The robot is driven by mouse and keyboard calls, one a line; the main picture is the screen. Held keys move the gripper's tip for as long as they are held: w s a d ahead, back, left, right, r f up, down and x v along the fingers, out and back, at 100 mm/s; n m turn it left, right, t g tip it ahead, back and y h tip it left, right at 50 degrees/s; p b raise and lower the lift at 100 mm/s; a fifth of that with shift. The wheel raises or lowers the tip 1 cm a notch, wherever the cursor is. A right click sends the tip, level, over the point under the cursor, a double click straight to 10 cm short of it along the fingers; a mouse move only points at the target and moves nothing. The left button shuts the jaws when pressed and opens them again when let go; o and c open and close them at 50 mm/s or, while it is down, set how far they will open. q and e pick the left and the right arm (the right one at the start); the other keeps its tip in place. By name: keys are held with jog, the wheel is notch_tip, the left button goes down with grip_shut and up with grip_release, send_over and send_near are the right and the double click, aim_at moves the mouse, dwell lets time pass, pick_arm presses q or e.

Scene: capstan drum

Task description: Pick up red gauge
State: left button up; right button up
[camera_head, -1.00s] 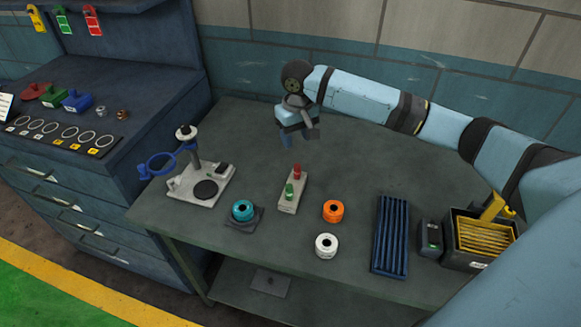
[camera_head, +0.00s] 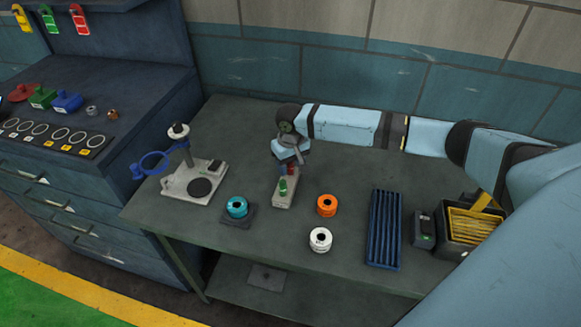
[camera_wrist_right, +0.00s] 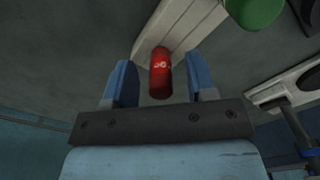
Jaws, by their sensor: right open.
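The red gauge (camera_wrist_right: 160,78) is a short red cylinder with a white mark, at one end of a pale block (camera_head: 285,201). A green gauge (camera_head: 283,186) stands beside it on the same block; it also shows in the right wrist view (camera_wrist_right: 255,10). My right gripper (camera_wrist_right: 159,66) is open, with its blue fingers on either side of the red gauge and visible gaps to it. In the head view the right gripper (camera_head: 285,165) is over the block and mostly hides the red gauge. My left gripper is not in view.
A teal spool (camera_head: 237,207), an orange spool (camera_head: 327,205) and a white spool (camera_head: 320,240) are near the block. A stand with a blue ring (camera_head: 152,163) is left. A ribbed blue tray (camera_head: 384,230) and a dark bin (camera_head: 469,231) are right.

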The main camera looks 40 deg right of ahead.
jog(key=shift+f, duration=0.5)
grip_shut()
jog(key=shift+r, duration=0.15)
notch_tip(320, 180, up, 20)
dwell(0.4)
